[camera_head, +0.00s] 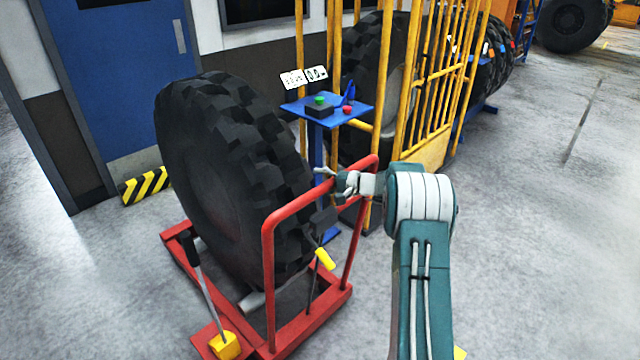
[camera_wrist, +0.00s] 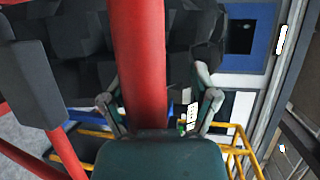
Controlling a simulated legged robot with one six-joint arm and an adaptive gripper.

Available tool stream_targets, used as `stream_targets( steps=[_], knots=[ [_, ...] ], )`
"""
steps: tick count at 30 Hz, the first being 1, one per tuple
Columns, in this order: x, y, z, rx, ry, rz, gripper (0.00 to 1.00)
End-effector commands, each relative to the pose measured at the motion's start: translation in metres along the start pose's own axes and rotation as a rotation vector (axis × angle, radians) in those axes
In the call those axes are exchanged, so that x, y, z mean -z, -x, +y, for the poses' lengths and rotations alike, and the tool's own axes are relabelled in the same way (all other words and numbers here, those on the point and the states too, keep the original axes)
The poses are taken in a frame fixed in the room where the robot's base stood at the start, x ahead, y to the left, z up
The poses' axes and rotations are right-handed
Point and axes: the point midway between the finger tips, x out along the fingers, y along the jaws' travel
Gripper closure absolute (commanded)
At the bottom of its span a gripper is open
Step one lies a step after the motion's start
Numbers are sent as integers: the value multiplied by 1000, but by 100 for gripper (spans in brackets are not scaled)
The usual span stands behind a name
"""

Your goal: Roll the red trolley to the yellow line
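The red trolley (camera_head: 270,265) stands at lower left with a large black tyre (camera_head: 225,180) upright on it. Its push handle is a raised red hoop. My gripper (camera_head: 338,182) is at the upper right part of that handle. In the wrist view, the red handle bar (camera_wrist: 140,60) runs between my two spread fingers, with a gap to the right finger. The fingers do not look closed on it. A small yellow patch (camera_head: 459,352) shows on the floor beside my arm; I cannot tell whether it is the yellow line.
A blue stand (camera_head: 350,110) with buttons is just behind the handle. A yellow cage (camera_head: 430,80) with another tyre stands behind it. A blue door (camera_head: 120,70) and a striped yellow-black block (camera_head: 145,187) are at left. The grey floor at right is clear.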

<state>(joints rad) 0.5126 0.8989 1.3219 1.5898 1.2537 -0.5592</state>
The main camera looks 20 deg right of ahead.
Motion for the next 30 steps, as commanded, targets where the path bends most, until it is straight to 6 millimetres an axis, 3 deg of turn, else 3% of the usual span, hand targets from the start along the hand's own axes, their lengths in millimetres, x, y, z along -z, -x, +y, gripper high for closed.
stream_targets(
  steps=[8, 22, 30],
  knots=[
    [1, 5, 4, -5, -5, 1, 24],
    [0, 98, 2, -1, 0, 3, 24],
    [0, 120, 2, 0, 0, 0, 24]
  ],
)
